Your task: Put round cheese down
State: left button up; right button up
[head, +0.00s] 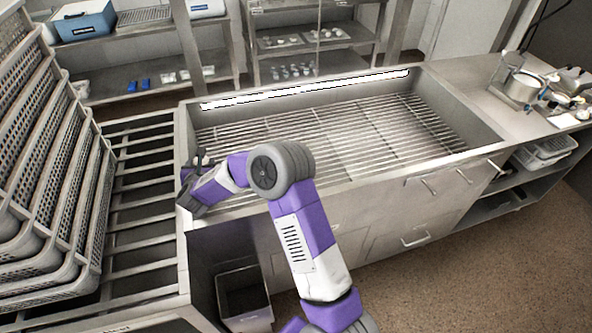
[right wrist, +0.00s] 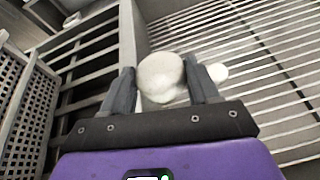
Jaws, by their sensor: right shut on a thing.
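The round cheese (right wrist: 160,72) is a white, rounded piece between the two dark fingers of my right gripper (right wrist: 158,78) in the right wrist view. The gripper is shut on it. In the head view my right gripper (head: 197,165) is at the left end of the metal sink (head: 340,186), by its left wall; the cheese is hidden there. Below the cheese is the slatted rack (right wrist: 232,42) of the sink. Other white shapes (right wrist: 217,72) lie partly behind the cheese and the right finger. I cannot tell the height of the cheese above the rack. My left gripper is not in view.
A stack of perforated baskets (head: 55,175) stands on a slatted rack (head: 145,200) at the left. The sink's rack is mostly clear. A counter with utensils (head: 540,90) is at the right. Shelves (head: 150,75) stand behind. A grey bin (head: 243,290) is below.

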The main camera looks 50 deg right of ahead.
jog(key=w+d+f+m+g+h+b, duration=0.1)
jog(key=d+f+m+g+h+b, duration=0.3)
jog(key=d, duration=1)
jog(key=w+d+f+m+g+h+b, duration=0.15)
jog(key=d+f+b, duration=0.35)
jog(key=d, duration=0.8)
jog(key=shift+m+y, duration=0.25)
jog(key=shift+m, duration=0.2)
jog(key=f+b, duration=0.1)
jog(key=f, duration=0.5)
jog(key=shift+d+f, duration=0.15)
jog(key=shift+d, duration=0.05)
jog(key=shift+f+b, duration=0.5)
jog(key=shift+f, duration=1.75)
jog(key=o, duration=0.8)
jog(key=p+v, duration=0.1)
jog(key=v, duration=0.5)
jog(key=shift+r, duration=0.15)
jog(key=shift+p+v, duration=0.3)
jog(key=shift+v, duration=0.45)
